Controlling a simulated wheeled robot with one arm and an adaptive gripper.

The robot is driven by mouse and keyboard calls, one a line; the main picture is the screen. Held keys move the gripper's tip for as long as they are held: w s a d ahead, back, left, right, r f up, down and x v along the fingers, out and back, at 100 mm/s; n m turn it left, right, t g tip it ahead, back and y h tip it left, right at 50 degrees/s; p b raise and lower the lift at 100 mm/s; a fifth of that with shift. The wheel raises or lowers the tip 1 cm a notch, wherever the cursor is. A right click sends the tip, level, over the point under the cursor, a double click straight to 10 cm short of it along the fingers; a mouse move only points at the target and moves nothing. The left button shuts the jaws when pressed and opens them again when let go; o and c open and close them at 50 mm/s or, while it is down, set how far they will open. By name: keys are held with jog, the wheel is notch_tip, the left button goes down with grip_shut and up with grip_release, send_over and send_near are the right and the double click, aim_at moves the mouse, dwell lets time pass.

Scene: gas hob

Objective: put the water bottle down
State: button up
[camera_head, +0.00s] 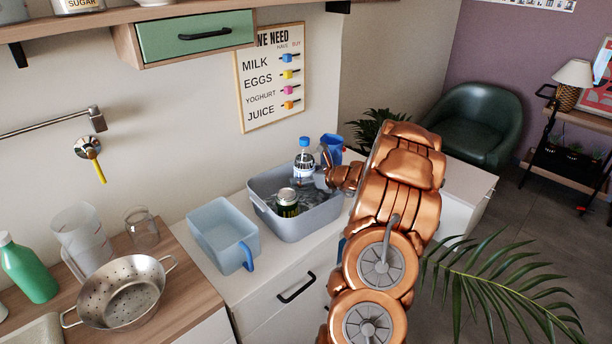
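The water bottle (304,161), clear with a blue cap and a dark and white label, is upright at the back of the grey bin (312,228). Its base is hidden, so I cannot tell whether it rests on the bin floor. My copper arm reaches in from the lower right. My gripper (322,179) is close to the right side of the bottle, over the right part of the bin. Its fingers are small and partly hidden, so I cannot tell whether they touch or hold the bottle.
A dark can (288,204) stands in the bin, in front of the bottle. A blue container (332,147) is behind the bin. A pale blue box (218,232) with a blue handle stands to its left. A metal colander (122,292) and a green bottle (28,268) are further left.

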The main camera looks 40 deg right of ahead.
dwell(0.3)
jog(key=shift+r, duration=0.2)
jog(key=b+v, duration=0.1)
jog(key=v, duration=1.1)
jog(key=shift+b, duration=0.4)
